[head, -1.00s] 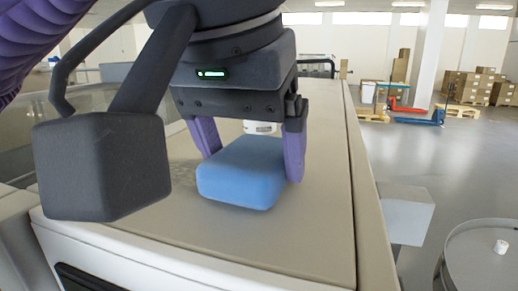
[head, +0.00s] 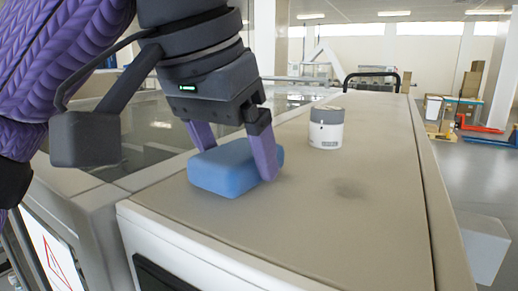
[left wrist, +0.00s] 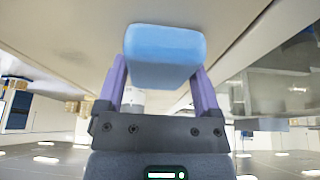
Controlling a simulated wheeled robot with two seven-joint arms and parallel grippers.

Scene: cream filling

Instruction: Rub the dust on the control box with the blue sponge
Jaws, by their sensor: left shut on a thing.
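The blue sponge (head: 226,168) is a rounded block at the left part of the beige top of the control box (head: 300,232). My left gripper (head: 234,158) is shut on it, with one purple finger on each side. The sponge is on or just above the top; I cannot tell if it touches. A dark dust smudge (head: 348,189) lies on the top, to the right of the sponge and apart from it. The left wrist view shows the sponge (left wrist: 165,52) between the fingers and a dark smudge (left wrist: 70,57) beside it. My right gripper is not in view.
A white canister with a grey lid (head: 326,130) stands on the box top, behind the smudge and right of my left gripper. The box top's right edge is open beyond the smudge. Pallets and a blue-red pallet jack (head: 490,136) are far back.

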